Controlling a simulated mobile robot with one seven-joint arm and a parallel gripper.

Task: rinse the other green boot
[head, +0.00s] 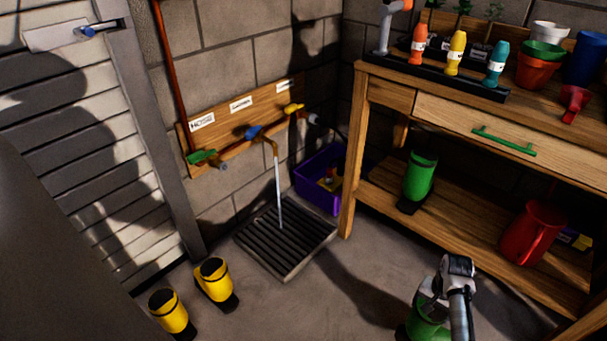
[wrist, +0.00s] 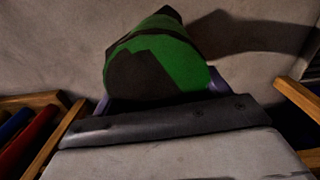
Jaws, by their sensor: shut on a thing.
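One green boot (head: 424,328) is low in the head view, partly hidden by my gripper (head: 432,300). In the wrist view this green boot (wrist: 188,62) lies between my fingers, which are shut on it. The other green boot (head: 420,176) stands upright on the bench's lower shelf. On the wall, a tap with a blue handle (head: 254,132) has a bent spout, and a pale stream of water (head: 279,195) falls from it onto the dark slatted floor drain (head: 262,240). My gripper is to the right of the drain and apart from it.
Two yellow boots (head: 213,280) stand left of the drain. A purple crate (head: 318,190) is behind it, near the leg of the wooden workbench (head: 349,170). A red jug (head: 531,235) stands on the lower shelf. Floor between drain and gripper is clear.

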